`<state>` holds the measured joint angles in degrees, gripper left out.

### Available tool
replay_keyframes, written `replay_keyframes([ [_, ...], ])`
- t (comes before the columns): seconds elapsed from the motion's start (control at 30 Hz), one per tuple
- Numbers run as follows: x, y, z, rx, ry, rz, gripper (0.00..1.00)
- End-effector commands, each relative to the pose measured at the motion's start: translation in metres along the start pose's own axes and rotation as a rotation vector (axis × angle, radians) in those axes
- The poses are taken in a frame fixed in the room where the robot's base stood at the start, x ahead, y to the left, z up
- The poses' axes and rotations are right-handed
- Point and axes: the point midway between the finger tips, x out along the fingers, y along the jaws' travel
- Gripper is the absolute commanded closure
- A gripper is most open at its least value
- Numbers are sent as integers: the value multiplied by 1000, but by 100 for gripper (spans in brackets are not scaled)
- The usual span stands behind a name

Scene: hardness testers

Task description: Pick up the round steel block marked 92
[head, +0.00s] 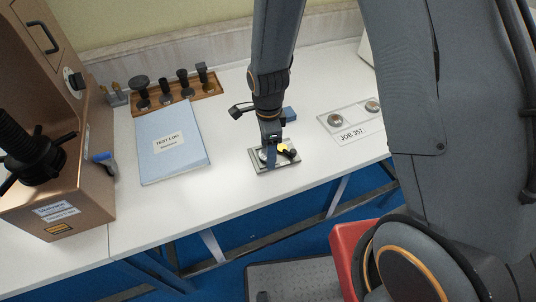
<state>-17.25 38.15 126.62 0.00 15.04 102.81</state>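My gripper (274,150) points down over a small grey tray (264,171) near the table's front edge. A pale round block (262,155) shows partly at the gripper's left side, and a yellow-topped piece and a dark piece show at its right. The fingers and my arm hide much of the tray. I cannot tell whether the fingers are open or shut, or touch a block. No number 92 is readable at this size.
A blue TEST LOG folder (171,143) lies left of the gripper. Behind it, a wooden rack (205,91) holds several dark fittings. A brown tester (80,185) stands at the far left. White table is bare between folder and grey tray. A red object (347,247) stands below the table edge.

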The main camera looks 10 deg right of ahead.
Motion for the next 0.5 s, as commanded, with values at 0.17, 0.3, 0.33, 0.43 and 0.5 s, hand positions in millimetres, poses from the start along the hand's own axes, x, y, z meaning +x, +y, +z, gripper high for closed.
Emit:
replay_keyframes([
  [0.17,2,2,0,0,1,6,41],
  [0.3,3,3,-1,0,2,8,65],
  [0.33,3,3,-1,0,2,8,70],
  [0.43,4,4,-1,0,2,9,87],
  [0.5,4,4,-1,0,2,9,99],
])
